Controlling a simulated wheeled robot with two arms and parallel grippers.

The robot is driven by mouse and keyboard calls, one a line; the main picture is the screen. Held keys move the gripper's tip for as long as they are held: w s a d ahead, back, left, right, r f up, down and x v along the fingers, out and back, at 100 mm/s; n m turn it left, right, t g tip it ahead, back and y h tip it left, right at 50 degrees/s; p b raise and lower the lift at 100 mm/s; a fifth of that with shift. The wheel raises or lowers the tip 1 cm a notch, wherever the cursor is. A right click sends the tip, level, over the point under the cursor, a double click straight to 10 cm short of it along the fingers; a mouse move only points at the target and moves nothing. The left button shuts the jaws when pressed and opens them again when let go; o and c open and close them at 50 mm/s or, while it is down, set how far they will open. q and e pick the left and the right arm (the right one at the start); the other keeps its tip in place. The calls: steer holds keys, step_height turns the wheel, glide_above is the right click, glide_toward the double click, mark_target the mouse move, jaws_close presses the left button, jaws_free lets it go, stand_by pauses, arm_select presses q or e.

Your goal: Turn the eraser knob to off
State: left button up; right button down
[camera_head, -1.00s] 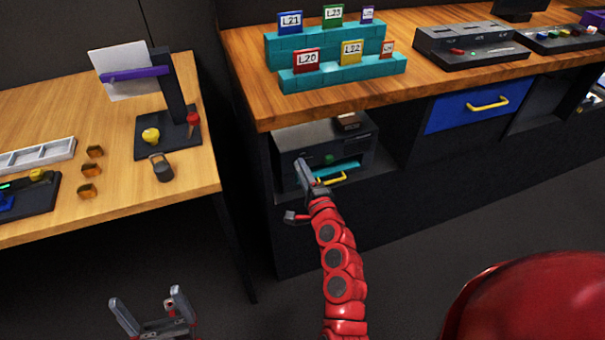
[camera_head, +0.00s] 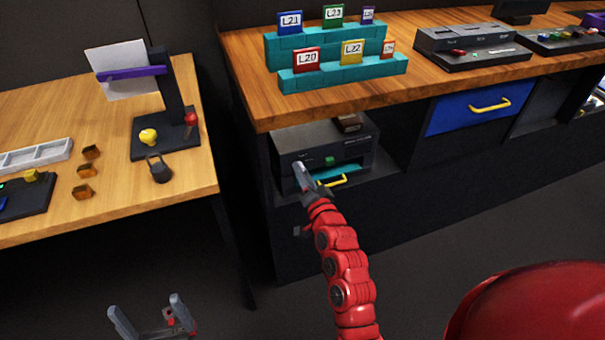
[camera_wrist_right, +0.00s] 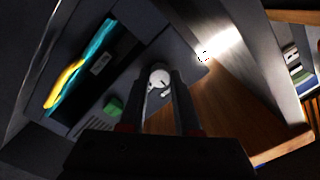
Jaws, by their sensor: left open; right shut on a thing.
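The eraser is a dark box (camera_head: 300,140) on the shelf under the wooden counter. It has a green button (camera_head: 329,160), a teal tray (camera_head: 338,171) and a yellow handle (camera_head: 331,182) on its front. In the right wrist view its pale round knob (camera_wrist_right: 160,79) sits between the fingertips of my right gripper (camera_wrist_right: 162,92), which is shut on it. In the head view my right gripper (camera_head: 302,180) is at the left part of the eraser's front and hides the knob. My left gripper (camera_head: 150,316) is open and empty, low in front of the left table.
The counter (camera_head: 245,70) overhangs the eraser. A blue drawer (camera_head: 478,108) is to its right. The left table (camera_head: 200,180) carries a padlock (camera_head: 158,168) and a stand with a purple bar (camera_head: 132,74). Floor between the tables is clear.

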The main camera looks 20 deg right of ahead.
steer(key=shift+n, duration=0.6)
steer(key=shift+f, duration=0.1)
steer(key=c, duration=0.6)
jaws_free()
steer(key=s, duration=1.7)
steer(key=shift+s+d+p, duration=0.2)
steer(key=shift+d+p, duration=0.1)
steer(key=shift+p, duration=0.1)
